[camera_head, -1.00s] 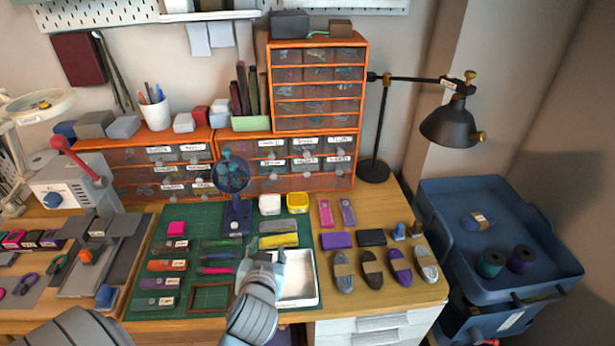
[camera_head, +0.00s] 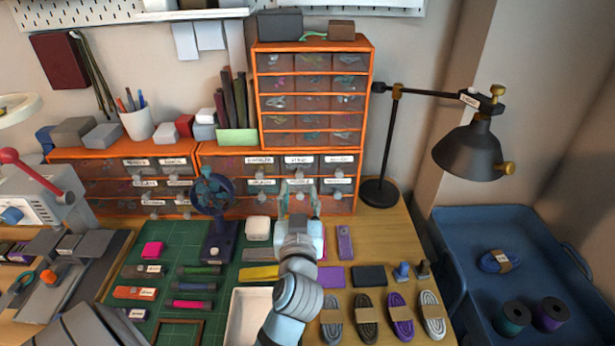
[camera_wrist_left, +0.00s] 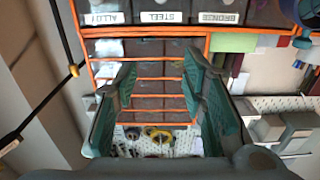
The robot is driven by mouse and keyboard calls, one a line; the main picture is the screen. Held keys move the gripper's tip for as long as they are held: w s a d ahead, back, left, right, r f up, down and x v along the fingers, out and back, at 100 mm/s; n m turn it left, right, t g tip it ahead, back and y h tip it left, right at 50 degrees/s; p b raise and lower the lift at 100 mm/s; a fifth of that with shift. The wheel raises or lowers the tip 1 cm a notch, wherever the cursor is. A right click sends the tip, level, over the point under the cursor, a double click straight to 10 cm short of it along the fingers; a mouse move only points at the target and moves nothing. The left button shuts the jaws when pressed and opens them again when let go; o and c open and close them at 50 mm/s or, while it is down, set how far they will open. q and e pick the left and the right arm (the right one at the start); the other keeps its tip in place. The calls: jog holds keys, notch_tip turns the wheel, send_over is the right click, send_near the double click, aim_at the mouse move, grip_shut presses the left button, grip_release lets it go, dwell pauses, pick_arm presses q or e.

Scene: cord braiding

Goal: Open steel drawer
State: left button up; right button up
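The steel drawer (camera_head: 298,169) is the middle one in the top row of the low orange cabinet's right block. Its label reads STEEL, upside down, in the left wrist view (camera_wrist_left: 163,17). The drawer appears shut. My left gripper (camera_head: 299,187) is in front of this block, over the back of the desk, and overlaps the drawers below the label. In the left wrist view the two fingers of my left gripper (camera_wrist_left: 162,66) stand wide apart with nothing between them. Contact with a knob cannot be made out. My right gripper is out of view.
A blue fan (camera_head: 213,196) stands left of my left gripper. A black lamp (camera_head: 468,152) stands at the right. A white tray (camera_head: 237,325) and several cord bundles (camera_head: 366,316) lie nearer. A tall orange drawer cabinet (camera_head: 371,60) sits on top of the low cabinet.

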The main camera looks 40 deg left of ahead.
aim_at(300, 176)
pick_arm(q)
notch_tip(300, 176, down, 6)
jog(key=f+b, duration=0.1)
jog(key=b, duration=0.5)
jog(key=x, duration=1)
jog(key=b+x, duration=0.1)
jog(key=x, duration=0.3)
jog(key=shift+w+a+r, duration=0.25)
jog(key=shift+a+r, duration=0.1)
jog(key=shift+a, duration=0.05)
jog(key=shift+c, duration=0.4)
grip_shut()
